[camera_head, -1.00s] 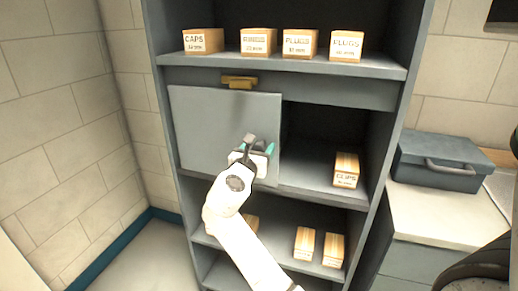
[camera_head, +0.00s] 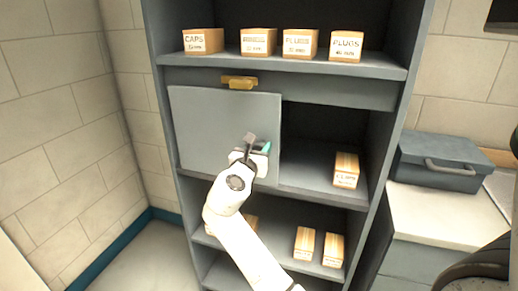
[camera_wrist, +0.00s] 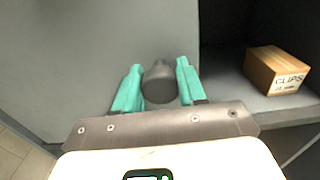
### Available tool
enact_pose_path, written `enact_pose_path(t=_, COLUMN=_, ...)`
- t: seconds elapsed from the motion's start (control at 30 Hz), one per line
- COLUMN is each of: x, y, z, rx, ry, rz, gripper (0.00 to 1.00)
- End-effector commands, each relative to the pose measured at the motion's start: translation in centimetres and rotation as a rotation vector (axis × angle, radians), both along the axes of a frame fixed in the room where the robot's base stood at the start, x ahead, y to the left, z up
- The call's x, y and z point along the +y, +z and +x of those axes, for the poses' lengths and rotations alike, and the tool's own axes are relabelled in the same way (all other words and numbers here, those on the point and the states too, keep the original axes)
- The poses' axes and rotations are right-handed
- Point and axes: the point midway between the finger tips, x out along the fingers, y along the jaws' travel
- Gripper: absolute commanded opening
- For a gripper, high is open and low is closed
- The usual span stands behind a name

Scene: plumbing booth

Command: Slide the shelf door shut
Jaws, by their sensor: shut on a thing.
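The shelf door (camera_head: 215,125) is a flat grey panel covering the left part of the middle compartment. The compartment's right part is open. A dark grey knob (camera_wrist: 159,84) stands out from the door near its lower right. My gripper (camera_head: 257,149) is at the door's lower right area, its teal fingers on either side of the knob and shut on it. In the wrist view the door fills the left and middle, and its right edge shows just right of the fingers.
A CLIPS box (camera_head: 346,171) sits in the open right part of the compartment. A brass-coloured latch piece (camera_head: 239,83) is above the door. Several labelled boxes stand on the top shelf. A blue-grey toolbox (camera_head: 440,160) rests on the counter at right.

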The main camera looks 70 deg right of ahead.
Motion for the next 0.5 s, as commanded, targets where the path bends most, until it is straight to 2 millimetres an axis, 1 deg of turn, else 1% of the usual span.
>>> enact_pose_path(t=0.3, x=0.0, y=0.1, z=-0.3, rx=0.0, ry=0.0, rz=0.0, gripper=0.0)
enact_pose_path(t=0.37, x=-0.1, y=0.2, z=-0.8, rx=0.0, ry=-0.001, rz=0.001, gripper=0.0)
enact_pose_path(t=0.47, x=-0.1, y=0.4, z=-2.1, rx=0.001, ry=-0.003, rz=0.002, gripper=0.0)
enact_pose_path(t=0.5, x=-0.2, y=0.4, z=-2.9, rx=0.002, ry=-0.004, rz=0.003, gripper=0.0)
